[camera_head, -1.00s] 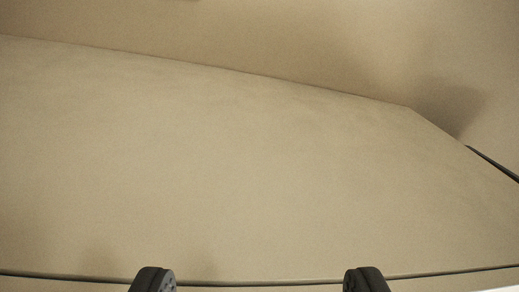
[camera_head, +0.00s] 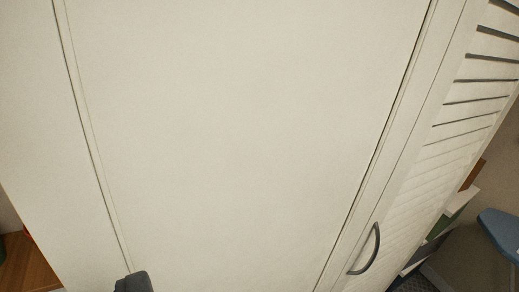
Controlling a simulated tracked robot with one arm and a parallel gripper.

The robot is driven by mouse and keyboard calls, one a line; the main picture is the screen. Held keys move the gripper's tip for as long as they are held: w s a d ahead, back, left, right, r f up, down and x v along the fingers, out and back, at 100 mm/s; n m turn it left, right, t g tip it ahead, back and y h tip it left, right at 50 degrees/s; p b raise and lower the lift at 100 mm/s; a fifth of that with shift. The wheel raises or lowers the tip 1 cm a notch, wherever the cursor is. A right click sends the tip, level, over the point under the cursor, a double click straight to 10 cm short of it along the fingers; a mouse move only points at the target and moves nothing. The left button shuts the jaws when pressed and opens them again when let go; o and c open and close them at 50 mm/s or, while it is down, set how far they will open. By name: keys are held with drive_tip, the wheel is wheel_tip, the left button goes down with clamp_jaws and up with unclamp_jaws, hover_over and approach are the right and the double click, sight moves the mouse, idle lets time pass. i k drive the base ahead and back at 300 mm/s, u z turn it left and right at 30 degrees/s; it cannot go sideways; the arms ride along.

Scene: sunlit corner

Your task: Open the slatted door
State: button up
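The slatted door (camera_head: 455,140) is white and runs down the right side of the head camera view, seen at a steep angle. Its dark slots are clear near the top and fade lower down. A curved grey handle (camera_head: 375,250) sits on its plain left border, low in the view. I cannot tell whether the door stands slightly ajar. One dark finger of my gripper (camera_head: 133,282) shows at the bottom left, well left of the handle. The other finger is not visible. The finger's wide position shows the gripper open, with nothing seen in it.
A large plain white panel (camera_head: 240,130) fills the middle, left of the slatted door. A brown wooden surface (camera_head: 28,268) shows at the lower left. Beyond the door at right are a few partly hidden items with green and brown parts, and a blue object (camera_head: 500,232).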

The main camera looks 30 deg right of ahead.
sight(475, 84)
drive_tip(key=k, duration=1)
drive_tip(key=z, duration=0.35)
drive_tip(key=i, duration=0.85)
drive_tip(key=z, duration=1.2)
